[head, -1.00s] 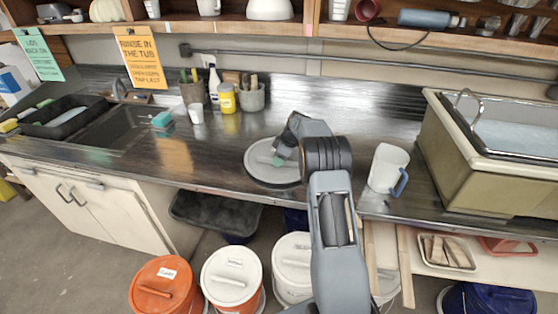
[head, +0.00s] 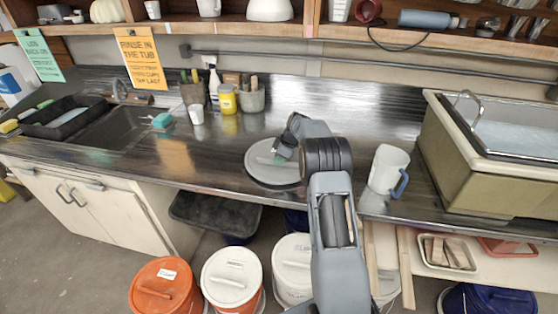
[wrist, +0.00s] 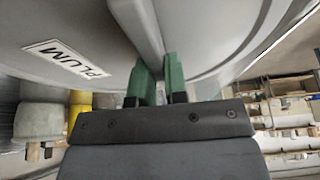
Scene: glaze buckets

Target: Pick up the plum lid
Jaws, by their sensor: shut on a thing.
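The plum lid (head: 258,175) is a round grey disc with a raised bar handle, at the middle of the steel counter in the head view. In the wrist view the lid (wrist: 110,25) fills the top, with a white label reading PLUM. My gripper (head: 280,158) is over the lid. Its green fingertips (wrist: 160,78) are shut on the lid's bar handle, one on each side. The lid looks level and at or very near the counter; whether it touches I cannot tell. My arm hides part of its right side.
A white pitcher (head: 388,168) with a blue handle stands right of my arm, beside a large tub (head: 470,185). A yellow jar (head: 228,101), pots and a small white cup (head: 196,114) stand behind left. Lidded buckets (head: 230,278) stand on the floor below.

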